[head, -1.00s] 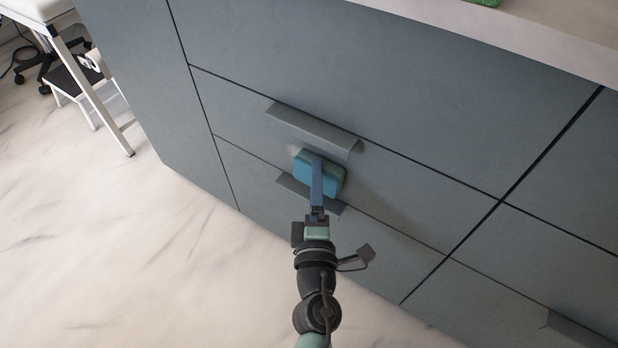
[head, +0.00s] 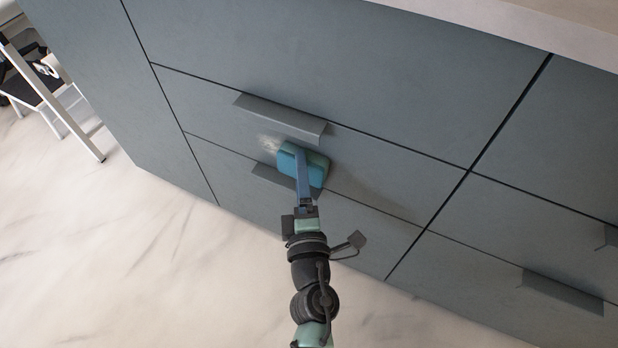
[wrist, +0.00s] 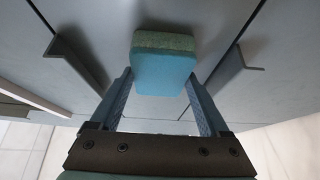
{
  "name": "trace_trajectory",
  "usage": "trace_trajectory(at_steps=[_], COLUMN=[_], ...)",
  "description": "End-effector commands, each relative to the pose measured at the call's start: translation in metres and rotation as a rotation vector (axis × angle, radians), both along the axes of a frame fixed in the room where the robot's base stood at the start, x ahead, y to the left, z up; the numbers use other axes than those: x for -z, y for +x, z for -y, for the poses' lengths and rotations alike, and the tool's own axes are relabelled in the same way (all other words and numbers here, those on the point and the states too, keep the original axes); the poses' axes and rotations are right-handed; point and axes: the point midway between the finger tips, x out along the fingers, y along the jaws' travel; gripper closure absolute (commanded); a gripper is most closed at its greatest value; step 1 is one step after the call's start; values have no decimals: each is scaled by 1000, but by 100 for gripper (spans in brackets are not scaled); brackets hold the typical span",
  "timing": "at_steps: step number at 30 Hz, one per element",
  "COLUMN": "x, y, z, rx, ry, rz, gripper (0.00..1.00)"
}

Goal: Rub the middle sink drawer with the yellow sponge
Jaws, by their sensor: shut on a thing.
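The middle drawer (head: 375,165) is a grey-blue front with a long grey handle (head: 282,117) along its upper part. A pale whitish mark (head: 268,143) shows on it below the handle, and a faint brownish smear lies to the right. My gripper (head: 302,168) is shut on a sponge (head: 317,166), which looks blue with a green face, not yellow. The sponge is at the drawer front below the handle, near the lower seam; contact cannot be told. In the wrist view the sponge (wrist: 165,72) sits between the fingertips, its green face away from me.
A bottom drawer handle (head: 275,178) juts out just under the sponge. More drawers with handles (head: 562,291) are at the right. A pale countertop (head: 500,25) overhangs at the top. The marble floor (head: 120,260) is clear at the lower left; a white-framed stool (head: 40,85) stands beyond.

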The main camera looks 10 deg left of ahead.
Motion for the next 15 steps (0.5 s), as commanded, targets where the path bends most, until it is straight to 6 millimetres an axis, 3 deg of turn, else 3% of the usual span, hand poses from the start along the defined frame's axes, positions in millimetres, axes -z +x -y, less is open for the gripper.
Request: trace_trajectory(at_steps=[3, 15], x=[-1, 0], y=[5, 12], z=[-15, -34], rx=[-10, -11], ry=[1, 2], rz=[5, 4], gripper=[65, 65])
